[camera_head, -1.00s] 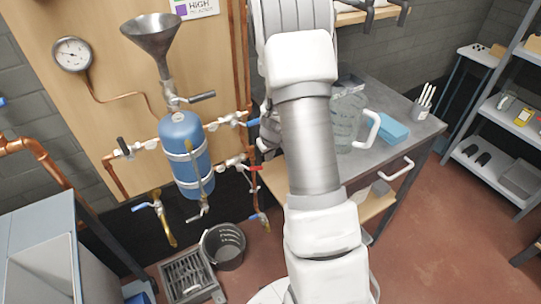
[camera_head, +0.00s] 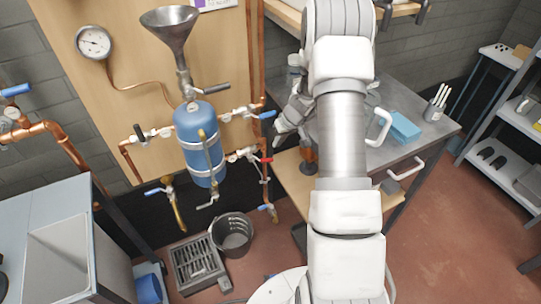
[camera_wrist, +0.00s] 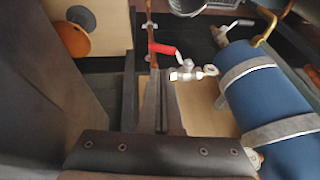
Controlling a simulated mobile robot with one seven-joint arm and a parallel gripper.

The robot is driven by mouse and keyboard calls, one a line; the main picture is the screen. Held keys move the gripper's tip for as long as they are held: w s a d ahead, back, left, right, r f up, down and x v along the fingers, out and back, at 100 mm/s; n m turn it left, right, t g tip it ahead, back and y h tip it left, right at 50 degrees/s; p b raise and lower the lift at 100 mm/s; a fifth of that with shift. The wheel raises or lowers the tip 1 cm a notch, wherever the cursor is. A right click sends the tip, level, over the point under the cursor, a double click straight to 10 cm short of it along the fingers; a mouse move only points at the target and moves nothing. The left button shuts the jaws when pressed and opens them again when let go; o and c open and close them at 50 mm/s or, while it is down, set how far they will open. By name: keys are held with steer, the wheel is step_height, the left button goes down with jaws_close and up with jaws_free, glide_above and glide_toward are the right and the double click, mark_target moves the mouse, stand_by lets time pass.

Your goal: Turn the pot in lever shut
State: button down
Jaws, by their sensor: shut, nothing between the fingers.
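A blue pot (camera_head: 201,150) with a metal funnel above it hangs on the wooden wall panel. To its right, a blue-handled valve lever (camera_head: 264,115) sits on the upper pipe and a red-handled lever (camera_head: 256,159) on the lower pipe. A black lever (camera_head: 138,132) is at the left pipe. I cannot tell which is the pot in lever. My gripper (camera_head: 278,138) is shut and empty, just right of the blue and red levers, apart from them. In the wrist view, the red lever (camera_wrist: 165,49) lies beyond my fingertips (camera_wrist: 157,72), and the pot (camera_wrist: 262,100) is at right.
A black bucket (camera_head: 231,239) and a floor grate (camera_head: 196,264) are below the pot. A grey workbench (camera_head: 425,140) with a blue box (camera_head: 404,127) stands behind my arm. A sink unit (camera_head: 62,245) is at left. Copper pipes and a gauge (camera_head: 94,42) surround the pot.

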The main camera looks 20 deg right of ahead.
mark_target(270, 160)
steer(key=x, duration=1)
steer(key=shift+b, duration=0.4)
step_height(270, 160, down, 2)
steer(key=b, duration=0.4)
steer(key=shift+d+b, duration=0.2)
steer(key=shift+b, duration=0.2)
steer(key=shift+r, duration=0.15)
